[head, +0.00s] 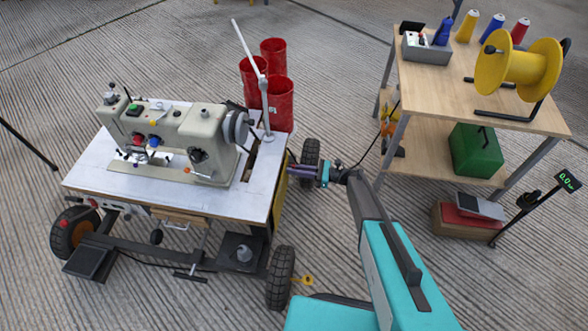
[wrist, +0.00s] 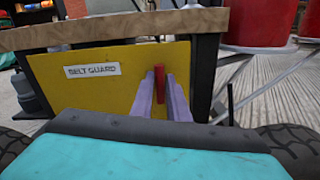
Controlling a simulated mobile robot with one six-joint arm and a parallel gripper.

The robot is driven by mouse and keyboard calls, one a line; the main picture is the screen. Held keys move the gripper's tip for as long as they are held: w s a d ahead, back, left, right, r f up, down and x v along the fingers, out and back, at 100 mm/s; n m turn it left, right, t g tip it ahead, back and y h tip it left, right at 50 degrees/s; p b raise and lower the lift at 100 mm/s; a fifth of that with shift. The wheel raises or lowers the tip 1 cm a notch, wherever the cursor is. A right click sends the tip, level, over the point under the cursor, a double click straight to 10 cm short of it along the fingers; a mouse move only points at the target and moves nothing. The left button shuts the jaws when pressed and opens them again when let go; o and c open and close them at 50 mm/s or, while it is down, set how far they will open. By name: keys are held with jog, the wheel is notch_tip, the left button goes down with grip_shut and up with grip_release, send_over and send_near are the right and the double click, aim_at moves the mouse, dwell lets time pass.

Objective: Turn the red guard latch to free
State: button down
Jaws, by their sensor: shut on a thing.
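The red guard latch (wrist: 160,80) stands upright on the yellow belt guard panel (wrist: 100,91) in the wrist view. A white label on the panel reads BELT GUARD. My gripper (wrist: 161,90) has one pale purple finger on each side of the latch and is shut on it. The latch's lower part is hidden between the fingers. In the head view, my gripper (head: 294,169) reaches the right end of the sewing machine table (head: 90,178), where the yellow panel (head: 280,187) shows edge-on. The latch cannot be made out there.
A sewing machine (head: 180,135) stands on the wheeled table. Table wheels (head: 281,277) flank my arm's reach. Red bins (head: 280,103) stand behind the table. A wooden shelf unit (head: 470,90) with a yellow spool is at right. Bare ribbed floor lies between.

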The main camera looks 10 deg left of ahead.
jog(key=c, duration=1.8)
grip_release()
jog(key=d, duration=1.3)
jog(key=shift+w+d, duration=0.4)
jog(key=shift+r, duration=0.15)
